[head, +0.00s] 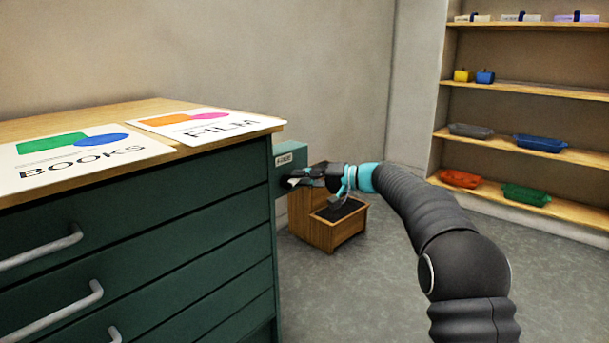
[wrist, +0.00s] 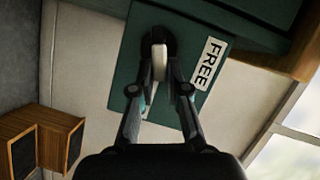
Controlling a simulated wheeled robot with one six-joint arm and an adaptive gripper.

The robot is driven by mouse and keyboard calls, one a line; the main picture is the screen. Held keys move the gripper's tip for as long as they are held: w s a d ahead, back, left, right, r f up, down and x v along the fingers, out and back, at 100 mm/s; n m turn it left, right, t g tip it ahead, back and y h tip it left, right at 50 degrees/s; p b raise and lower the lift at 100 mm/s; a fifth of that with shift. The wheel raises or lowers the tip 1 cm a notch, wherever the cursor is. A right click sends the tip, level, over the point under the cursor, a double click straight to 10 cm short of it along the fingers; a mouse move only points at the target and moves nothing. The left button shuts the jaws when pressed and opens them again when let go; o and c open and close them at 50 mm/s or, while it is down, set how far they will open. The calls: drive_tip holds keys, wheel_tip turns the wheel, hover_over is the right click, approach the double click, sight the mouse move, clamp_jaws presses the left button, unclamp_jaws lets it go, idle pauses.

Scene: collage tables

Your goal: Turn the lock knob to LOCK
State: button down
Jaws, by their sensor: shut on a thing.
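The lock knob (wrist: 160,62) is a pale bar on a round black base, on a dark green box (wrist: 220,20) at the cabinet's end. My gripper (wrist: 161,82) is shut on the knob, one finger on each side, in the wrist view. A white label reading FREE (wrist: 207,63) is beside the knob. In the head view my gripper (head: 300,182) reaches the green box (head: 291,150) from the right. The box's small label (head: 290,158) is too small to read surely. I see no LOCK mark clearly.
The green drawer cabinet (head: 170,240) fills the left, with BOOKS (head: 80,155) and FILM (head: 200,124) sheets on top. A wooden box (head: 335,235) stands on the floor behind my gripper. Shelves (head: 525,145) with trays are at the right. Open floor lies between.

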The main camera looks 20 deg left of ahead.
drive_tip(key=shift+s+a+f+m+g+y, duration=0.15)
drive_tip(key=shift+m+y, duration=0.1)
drive_tip(key=shift+m, duration=0.3)
drive_tip(key=shift+w+a+f+m+g+y, duration=0.1)
drive_tip(key=shift+f+m+y, duration=0.15)
drive_tip(key=shift+m, duration=0.35)
drive_tip(key=shift+s+a+f+m+g+y, duration=0.1)
drive_tip(key=shift+m+y, duration=0.2)
drive_tip(key=shift+m, duration=0.25)
drive_tip(key=c, duration=1.3)
unclamp_jaws()
drive_tip(key=shift+o, duration=0.7)
drive_tip(key=shift+a, duration=0.1)
drive_tip(key=shift+d, duration=0.35)
drive_tip(key=d, duration=1.1)
drive_tip(key=shift+d, duration=0.4)
